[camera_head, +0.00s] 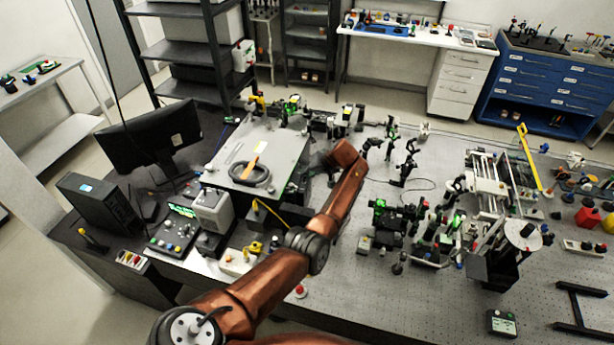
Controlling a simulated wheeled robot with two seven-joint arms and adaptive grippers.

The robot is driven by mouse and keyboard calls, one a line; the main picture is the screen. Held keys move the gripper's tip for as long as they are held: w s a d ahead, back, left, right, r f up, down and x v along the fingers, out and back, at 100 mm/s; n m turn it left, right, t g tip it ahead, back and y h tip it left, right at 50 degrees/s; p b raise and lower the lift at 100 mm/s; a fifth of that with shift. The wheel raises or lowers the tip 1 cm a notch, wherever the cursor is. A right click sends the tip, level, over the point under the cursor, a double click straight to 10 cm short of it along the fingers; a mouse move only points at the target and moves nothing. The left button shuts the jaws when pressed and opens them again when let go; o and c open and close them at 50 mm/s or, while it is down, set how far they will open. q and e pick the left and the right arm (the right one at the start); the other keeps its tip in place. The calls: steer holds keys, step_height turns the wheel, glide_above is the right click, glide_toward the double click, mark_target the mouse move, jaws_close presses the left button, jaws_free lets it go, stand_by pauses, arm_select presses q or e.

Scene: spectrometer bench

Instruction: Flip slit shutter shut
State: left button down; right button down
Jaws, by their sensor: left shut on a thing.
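My left arm (270,285) is copper-coloured and reaches from the bottom edge up to the right side of a grey, flat-topped box (232,158). Its wrist bends down there. The left gripper (332,176) is small and dark, mostly hidden by the wrist, close beside the box's right side. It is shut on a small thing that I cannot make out. I cannot pick out the slit shutter, and its position does not show. My right gripper is not in view.
A black cable coil (250,174) lies on the box. A monitor (150,140) and control units stand left. Optics (400,225) crowd the perforated bench (375,320) to the right. A red button (300,291) sits near its front edge. Bare bench shows at the front.

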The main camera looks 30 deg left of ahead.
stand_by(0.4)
arm_select(q)
steer(key=c, duration=2)
jaws_free()
steer(key=v, duration=1.2)
steer(key=shift+w, duration=0.1)
